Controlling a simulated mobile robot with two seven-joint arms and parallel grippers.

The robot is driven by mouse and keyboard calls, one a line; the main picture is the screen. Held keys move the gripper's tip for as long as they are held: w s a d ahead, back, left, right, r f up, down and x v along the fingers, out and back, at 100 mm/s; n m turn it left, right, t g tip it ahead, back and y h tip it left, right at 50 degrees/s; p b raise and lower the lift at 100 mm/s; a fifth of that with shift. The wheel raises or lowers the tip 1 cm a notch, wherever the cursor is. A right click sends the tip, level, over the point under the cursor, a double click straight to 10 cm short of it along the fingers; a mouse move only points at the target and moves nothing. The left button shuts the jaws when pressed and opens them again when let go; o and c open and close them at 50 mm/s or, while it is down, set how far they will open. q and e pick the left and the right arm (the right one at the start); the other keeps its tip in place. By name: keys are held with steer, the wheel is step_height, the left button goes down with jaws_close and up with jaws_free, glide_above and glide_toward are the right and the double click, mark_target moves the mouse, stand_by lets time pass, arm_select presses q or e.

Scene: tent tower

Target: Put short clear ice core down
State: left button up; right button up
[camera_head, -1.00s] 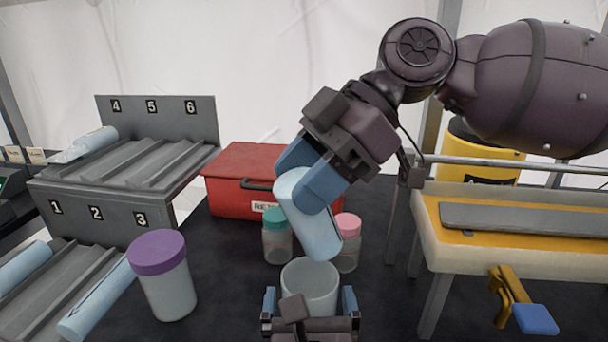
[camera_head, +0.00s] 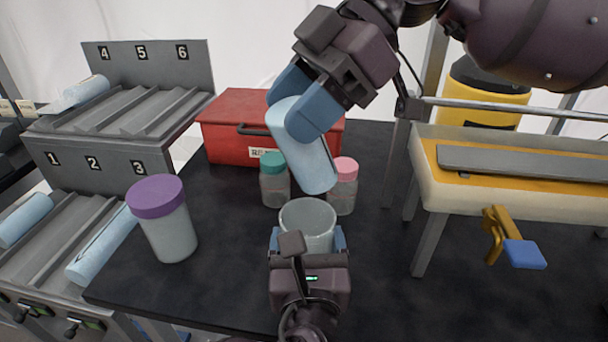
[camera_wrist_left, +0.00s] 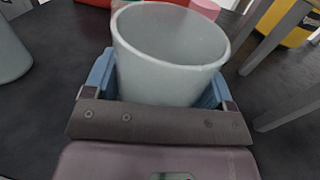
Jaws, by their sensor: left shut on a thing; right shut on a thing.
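A pale blue, cylindrical ice core (camera_head: 313,162) is held in my right gripper (camera_head: 304,106), which is shut on its upper part. The core tilts, its lower end pointing down and to the right. A clear, open-topped jar (camera_head: 307,215) is held upright by my left gripper (camera_head: 307,241), shut around its sides. In the head view the core's lower end shows just above and behind the jar's rim; how far apart they are in depth I cannot tell. The left wrist view shows the jar (camera_wrist_left: 168,60) between the blue fingers, looking empty.
A purple-lidded jar (camera_head: 164,222) stands at the left of the black table (camera_head: 220,290). Teal-lidded (camera_head: 274,182) and pink-lidded (camera_head: 344,188) jars stand behind the open jar, before a red box (camera_head: 225,143). Numbered racks (camera_head: 95,150) hold cores at left; a yellow-topped bench (camera_head: 520,185) is right.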

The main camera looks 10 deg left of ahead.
mark_target(301, 153)
steer(key=shift+m+t+y, duration=0.3)
steer(key=shift+m+t, duration=0.1)
steer(key=shift+m, duration=0.2)
step_height(301, 153, up, 4)
steer(key=shift+r, duration=0.25)
steer(key=shift+w+d+r+m, duration=0.1)
steer(key=shift+r+m, duration=0.05)
steer(key=shift+m, duration=0.15)
steer(key=shift+t, duration=0.4)
steer(key=shift+m, duration=0.3)
steer(key=shift+f, duration=5.1)
steer(key=shift+f, duration=0.25)
steer(key=o, duration=1)
steer(key=shift+r, duration=0.15)
